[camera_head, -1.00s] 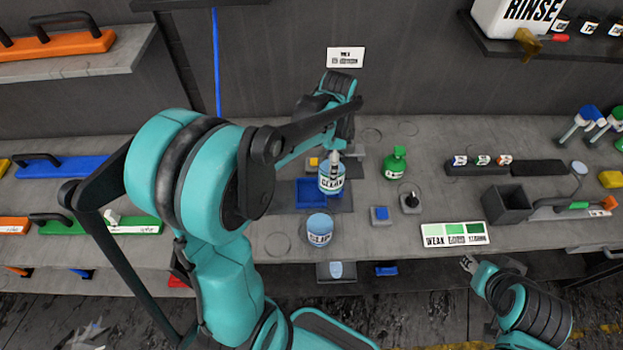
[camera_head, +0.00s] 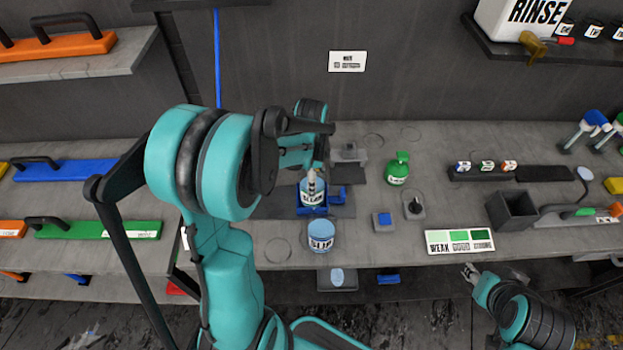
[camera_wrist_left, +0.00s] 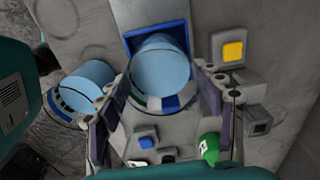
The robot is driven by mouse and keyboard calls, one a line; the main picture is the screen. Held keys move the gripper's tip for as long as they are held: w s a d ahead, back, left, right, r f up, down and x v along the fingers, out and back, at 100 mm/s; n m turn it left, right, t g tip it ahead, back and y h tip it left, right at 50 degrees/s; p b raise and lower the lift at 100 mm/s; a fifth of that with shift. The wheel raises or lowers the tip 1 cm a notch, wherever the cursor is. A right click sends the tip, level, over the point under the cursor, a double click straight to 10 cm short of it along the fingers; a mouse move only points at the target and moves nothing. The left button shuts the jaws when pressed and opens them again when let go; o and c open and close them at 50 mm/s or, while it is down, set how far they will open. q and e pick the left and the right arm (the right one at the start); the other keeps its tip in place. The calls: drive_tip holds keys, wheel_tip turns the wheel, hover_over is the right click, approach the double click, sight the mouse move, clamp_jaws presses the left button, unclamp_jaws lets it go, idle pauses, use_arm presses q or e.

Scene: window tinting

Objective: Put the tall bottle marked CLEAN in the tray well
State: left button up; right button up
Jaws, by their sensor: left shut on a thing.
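The tall bottle marked CLEAN (camera_head: 312,188) is light blue with a white label. It is upright at the blue tray (camera_head: 313,211), and it fills much of the left wrist view (camera_wrist_left: 162,68). The tray's blue wall shows behind it there (camera_wrist_left: 150,36). I cannot tell whether the bottle's base touches the tray floor. My left gripper (camera_wrist_left: 162,98) is shut on the bottle, a finger on each side; the arm partly covers this area in the head view. My right gripper (camera_head: 468,269) is empty in front of the bench, its fingertips apart.
A shorter light-blue labelled jar (camera_head: 321,236) stands just in front of the tray. A green bottle (camera_head: 398,170) stands to the right. The bench left of the jar is clear.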

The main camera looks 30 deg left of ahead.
use_arm(q)
drive_tip(key=shift+f, duration=0.2)
drive_tip(key=o, duration=1.3)
wheel_tip(320, 180, up, 12)
drive_tip(key=r+p, duration=0.1)
drive_tip(key=p, duration=0.2)
drive_tip(key=shift+s+d+r+n+t, duration=0.3)
drive_tip(key=shift+s+d+n+t, duration=0.9)
drive_tip(key=shift+s+d+n, duration=0.7)
drive_tip(key=shift+s+d+r+n+t, duration=0.25)
drive_tip(key=shift+s+d+n+t, duration=0.95)
drive_tip(key=shift+s+d+n, duration=0.65)
drive_tip(key=shift+s+d+r+n+t, duration=0.3)
drive_tip(key=shift+s+d+n+t, duration=0.9)
drive_tip(key=shift+s+d+n, duration=0.7)
